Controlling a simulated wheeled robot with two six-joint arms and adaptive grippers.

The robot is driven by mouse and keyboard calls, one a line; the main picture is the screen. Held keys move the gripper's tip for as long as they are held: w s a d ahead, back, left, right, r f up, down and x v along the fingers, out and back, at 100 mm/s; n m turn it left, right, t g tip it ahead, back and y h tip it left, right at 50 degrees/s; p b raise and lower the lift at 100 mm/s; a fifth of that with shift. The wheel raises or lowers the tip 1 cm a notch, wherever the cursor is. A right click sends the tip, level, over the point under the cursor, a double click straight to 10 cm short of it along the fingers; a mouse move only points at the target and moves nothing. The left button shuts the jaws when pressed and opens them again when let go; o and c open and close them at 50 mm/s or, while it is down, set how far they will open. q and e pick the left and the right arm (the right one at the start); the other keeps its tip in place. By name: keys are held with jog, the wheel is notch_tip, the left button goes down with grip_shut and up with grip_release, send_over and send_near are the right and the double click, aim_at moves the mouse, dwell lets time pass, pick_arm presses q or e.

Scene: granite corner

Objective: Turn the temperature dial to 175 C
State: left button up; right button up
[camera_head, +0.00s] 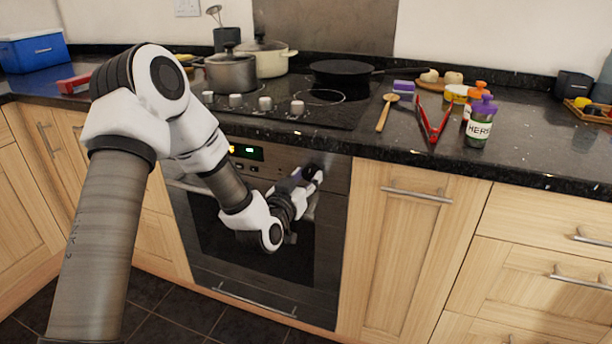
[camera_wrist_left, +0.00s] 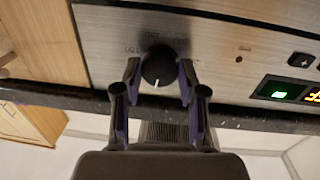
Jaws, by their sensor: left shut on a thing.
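The temperature dial (camera_wrist_left: 158,66) is a round black knob on the oven's steel control panel (camera_wrist_left: 110,40). Its white pointer mark faces the bottom of the left wrist view, slightly left. In the head view, my left gripper (camera_head: 308,176) is at the right part of the oven panel and hides the dial. My right gripper is not in view.
The oven display (camera_head: 246,152) glows green left of the gripper. The dark worktop (camera_head: 380,145) overhangs the panel. Above are the hob knobs (camera_head: 265,103), pots (camera_head: 232,72), red tongs (camera_head: 433,125) and a herb jar (camera_head: 480,128). The oven door handle (camera_head: 255,300) is below.

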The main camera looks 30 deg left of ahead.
pick_arm(q)
jog(key=m+p, duration=0.1)
jog(key=m, duration=0.1)
jog(key=m+p, duration=0.2)
jog(key=shift+r, duration=0.3)
jog(key=m+p, duration=0.4)
jog(key=shift+g, duration=0.4)
jog(key=m+p, duration=0.4)
jog(key=shift+r+m, duration=0.1)
jog(key=shift+m, duration=0.3)
jog(key=m+y+p, duration=0.1)
jog(key=m+p, duration=0.8)
jog(key=m, duration=0.1)
jog(key=shift+d+y+p, duration=0.1)
jog(key=shift+y+p, duration=0.2)
jog(key=m+p, duration=0.4)
jog(key=m, duration=0.2)
jog(key=m+p, duration=0.2)
jog(key=shift+m, duration=0.3)
jog(key=shift+m+p, duration=0.8)
jog(key=shift+p, duration=0.3)
jog(key=shift+f+m+p, duration=0.35)
jog(key=shift+m+p, duration=0.05)
